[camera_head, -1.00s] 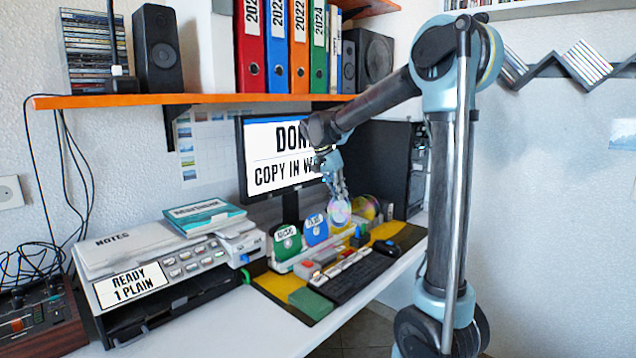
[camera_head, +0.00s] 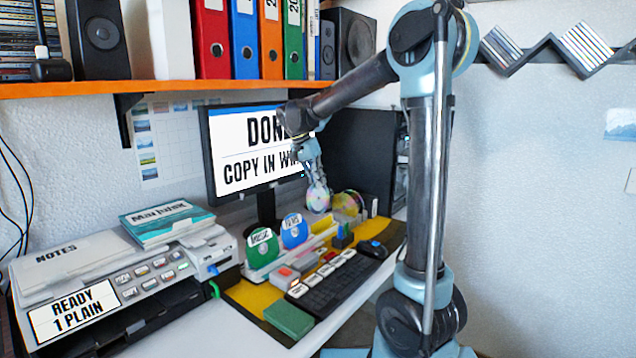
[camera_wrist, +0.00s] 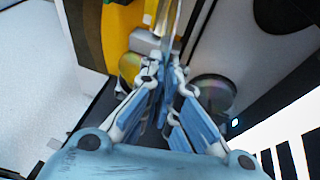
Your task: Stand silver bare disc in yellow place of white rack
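In the head view a silver disc (camera_head: 318,197) hangs upright below my gripper (camera_head: 314,180), which is shut on its upper edge. In the wrist view the fingers (camera_wrist: 166,66) close around the disc (camera_wrist: 168,22), seen nearly edge-on. The white rack (camera_head: 256,274) stands on the desk below and left of the held disc. A green labelled disc (camera_head: 262,246) and a blue labelled disc (camera_head: 294,231) stand in it. The held disc appears above the rack's right part.
A gold-tinted disc (camera_head: 347,203) stands just right of the held disc. The monitor (camera_head: 245,160) is behind. The keyboard (camera_head: 335,288), mouse (camera_head: 373,249) and green block (camera_head: 288,319) lie in front. A printer (camera_head: 100,275) stands left.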

